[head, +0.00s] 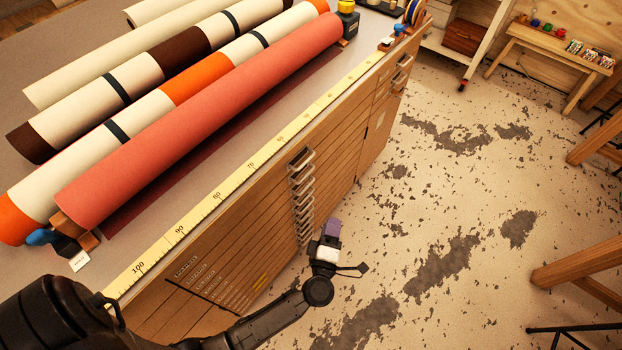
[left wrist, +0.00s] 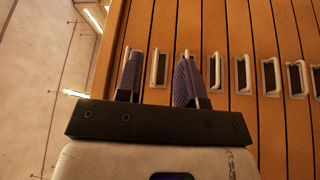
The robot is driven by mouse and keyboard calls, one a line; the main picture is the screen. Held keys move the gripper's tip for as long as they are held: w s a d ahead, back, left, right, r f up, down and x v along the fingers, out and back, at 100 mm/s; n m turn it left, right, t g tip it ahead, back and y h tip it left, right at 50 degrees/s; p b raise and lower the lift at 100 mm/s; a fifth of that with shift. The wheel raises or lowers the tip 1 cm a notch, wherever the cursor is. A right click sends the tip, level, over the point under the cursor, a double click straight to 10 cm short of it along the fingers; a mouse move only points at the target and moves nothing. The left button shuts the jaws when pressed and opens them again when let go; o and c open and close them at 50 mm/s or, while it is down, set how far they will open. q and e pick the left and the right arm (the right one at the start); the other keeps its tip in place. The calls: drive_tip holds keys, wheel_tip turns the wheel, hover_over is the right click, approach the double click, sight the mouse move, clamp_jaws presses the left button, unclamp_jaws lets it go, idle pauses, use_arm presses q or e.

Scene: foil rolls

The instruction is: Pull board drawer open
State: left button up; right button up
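A wooden cabinet (head: 345,165) carries a stack of wide, thin drawers with a column of pale metal pull handles (head: 302,190). All drawers I see look shut. Which one is the board drawer I cannot tell; the printed list (head: 215,285) on the front is too small to read. My left gripper (head: 332,228) is at the cabinet front by the lower handles. In the left wrist view its purple fingers are open (left wrist: 157,72), with one drawer handle (left wrist: 158,67) showing between them. Contact is not clear. My right gripper is not in view.
Fabric or foil rolls (head: 200,120) lie on the cabinet top behind a yellow ruler strip (head: 215,200). The speckled floor (head: 450,190) in front is largely clear. A small bench (head: 555,50) and wooden legs (head: 580,265) stand at the right.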

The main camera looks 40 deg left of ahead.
sight(305, 178)
use_arm(q)
drive_tip(key=s+a+n+g+y, duration=0.3)
drive_tip(key=a+n+g+y, duration=0.1)
drive_tip(key=a+y, duration=0.15)
drive_tip(key=r+b+x, duration=0.1)
drive_tip(key=b+x, duration=0.1)
drive_tip(key=x, duration=1.1)
drive_tip(key=shift+w+d, duration=0.2)
drive_tip(key=shift+d, duration=0.1)
clamp_jaws()
